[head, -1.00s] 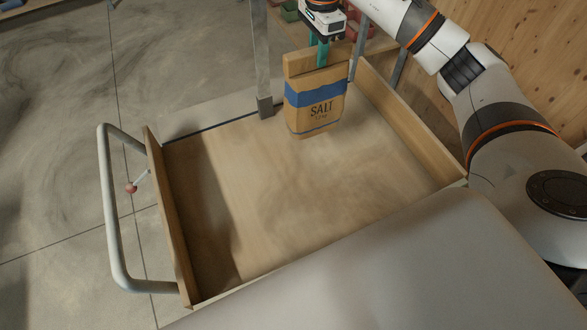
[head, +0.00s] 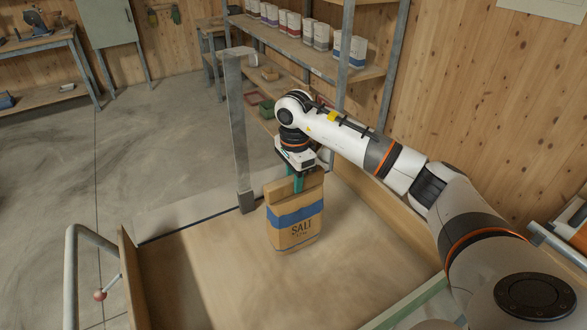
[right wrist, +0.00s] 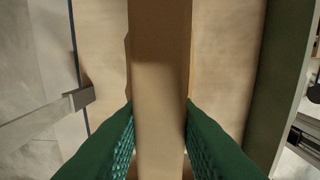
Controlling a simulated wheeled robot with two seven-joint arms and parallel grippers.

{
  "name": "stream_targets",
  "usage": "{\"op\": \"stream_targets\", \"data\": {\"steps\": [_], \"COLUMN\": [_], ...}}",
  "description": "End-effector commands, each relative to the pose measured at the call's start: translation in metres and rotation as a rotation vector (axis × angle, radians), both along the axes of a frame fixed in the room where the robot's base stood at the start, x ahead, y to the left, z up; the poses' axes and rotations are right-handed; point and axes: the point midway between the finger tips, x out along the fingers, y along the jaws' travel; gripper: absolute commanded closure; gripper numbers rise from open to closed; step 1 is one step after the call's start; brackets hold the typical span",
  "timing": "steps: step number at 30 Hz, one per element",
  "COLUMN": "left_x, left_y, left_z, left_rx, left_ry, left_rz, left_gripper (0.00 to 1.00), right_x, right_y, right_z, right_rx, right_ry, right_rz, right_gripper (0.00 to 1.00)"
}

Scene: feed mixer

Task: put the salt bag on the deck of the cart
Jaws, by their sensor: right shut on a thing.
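The salt bag (head: 296,226) is a brown paper bag with a blue band and the word SALT. It is upright at the back of the cart deck (head: 240,285), a wooden board with low side walls. My right gripper (head: 297,180) is shut on the bag's folded top from above. In the right wrist view the bag (right wrist: 160,70) lies between the green fingers (right wrist: 160,135). I cannot tell whether its bottom touches the deck. My left gripper is not in view.
A metal post (head: 238,135) stands at the cart's back edge, left of the bag. The cart's push handle (head: 72,270) is at the left. A shelf (head: 320,62) with several bags stands behind. The deck's front and left are clear.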

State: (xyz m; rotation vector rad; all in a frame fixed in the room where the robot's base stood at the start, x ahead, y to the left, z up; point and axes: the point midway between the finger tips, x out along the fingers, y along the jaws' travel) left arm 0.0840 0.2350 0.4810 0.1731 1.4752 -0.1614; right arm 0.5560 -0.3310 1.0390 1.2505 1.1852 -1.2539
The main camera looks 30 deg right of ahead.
Motion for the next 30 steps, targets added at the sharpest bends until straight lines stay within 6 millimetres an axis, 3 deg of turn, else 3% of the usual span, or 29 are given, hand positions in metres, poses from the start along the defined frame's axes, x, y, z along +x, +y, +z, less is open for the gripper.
{"op": "stream_targets", "data": {"steps": [8, 15, 26, 27, 30], "left_x": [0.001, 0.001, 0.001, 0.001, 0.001], "left_y": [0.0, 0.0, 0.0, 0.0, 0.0], "left_z": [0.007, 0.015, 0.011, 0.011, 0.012], "left_rx": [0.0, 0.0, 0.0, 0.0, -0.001], "left_ry": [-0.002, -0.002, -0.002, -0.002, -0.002], "left_rz": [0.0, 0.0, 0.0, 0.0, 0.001], "left_gripper": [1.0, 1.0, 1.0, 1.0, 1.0], "right_x": [0.001, 0.001, 0.002, 0.0, 0.0], "right_y": [0.001, 0.001, 0.0, 0.0, 0.0], "right_z": [-0.014, -0.041, -0.046, -0.048, -0.048], "right_rx": [0.003, 0.002, 0.001, 0.0, 0.0], "right_ry": [-0.005, -0.006, -0.008, -0.002, -0.002], "right_rz": [0.0, 0.0, 0.0, 0.001, 0.001], "right_gripper": [1.0, 1.0, 1.0, 0.7, 0.53]}}
